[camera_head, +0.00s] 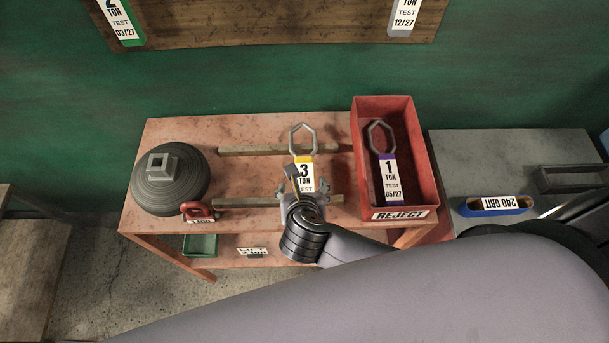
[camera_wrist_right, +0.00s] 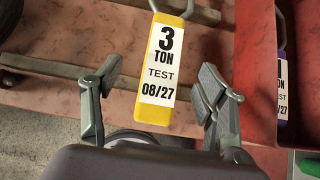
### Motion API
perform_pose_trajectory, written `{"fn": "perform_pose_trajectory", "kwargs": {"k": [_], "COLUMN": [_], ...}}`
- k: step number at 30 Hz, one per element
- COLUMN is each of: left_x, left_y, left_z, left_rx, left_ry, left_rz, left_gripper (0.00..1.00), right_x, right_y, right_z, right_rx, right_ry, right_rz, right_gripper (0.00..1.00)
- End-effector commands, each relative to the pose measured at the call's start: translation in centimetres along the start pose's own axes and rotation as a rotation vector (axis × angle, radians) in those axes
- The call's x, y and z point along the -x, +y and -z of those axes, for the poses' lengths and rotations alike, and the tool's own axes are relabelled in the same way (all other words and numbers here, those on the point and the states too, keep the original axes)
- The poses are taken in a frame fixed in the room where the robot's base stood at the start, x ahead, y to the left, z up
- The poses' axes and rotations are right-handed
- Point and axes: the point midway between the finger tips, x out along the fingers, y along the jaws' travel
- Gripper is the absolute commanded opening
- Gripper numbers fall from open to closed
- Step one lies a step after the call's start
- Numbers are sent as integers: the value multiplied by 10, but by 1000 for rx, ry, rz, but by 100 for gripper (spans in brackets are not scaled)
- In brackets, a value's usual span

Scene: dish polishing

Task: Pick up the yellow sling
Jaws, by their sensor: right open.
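The yellow sling (camera_head: 303,172) lies on the reddish table, its metal ring pointing to the back and its tag reading 3 TON TEST. In the right wrist view the yellow sling (camera_wrist_right: 157,72) shows its full tag, dated 08/27, with its lower end toward my gripper. My right gripper (camera_head: 305,190) is over the front of the table at the sling's lower end and hides part of it in the head view. In the wrist view the right gripper (camera_wrist_right: 158,103) is open, with a finger on each side of the tag's lower end and apart from it. My left gripper is not in view.
A red REJECT bin (camera_head: 413,160) with a purple 1 TON sling (camera_head: 390,178) stands to the right. Wooden strips (camera_head: 250,151) lie on the table. A dark round weight (camera_head: 172,190) and a red shackle (camera_head: 197,211) are at left. A blue 240 GRIT block (camera_head: 497,206) lies on the grey bench.

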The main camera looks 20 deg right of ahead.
Motion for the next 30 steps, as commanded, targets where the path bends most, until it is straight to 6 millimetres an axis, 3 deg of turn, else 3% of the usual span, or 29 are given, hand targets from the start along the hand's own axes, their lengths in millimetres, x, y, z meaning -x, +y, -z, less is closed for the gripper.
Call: {"fn": "perform_pose_trajectory", "kwargs": {"k": [3, 12, 21, 30], "left_x": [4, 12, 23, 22], "left_y": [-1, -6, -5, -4], "left_z": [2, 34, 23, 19], "left_rx": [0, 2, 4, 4], "left_ry": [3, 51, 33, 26], "left_rz": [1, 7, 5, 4], "left_gripper": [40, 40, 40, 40], "right_x": [-20, -42, -82, -86], "right_y": [-1, -3, -7, -7], "right_z": [-1, -2, -1, 0], "right_rx": [0, -1, -2, -2], "right_ry": [0, 1, 1, 0], "right_rz": [3, 2, 1, -1], "right_gripper": [67, 67, 67, 66]}}
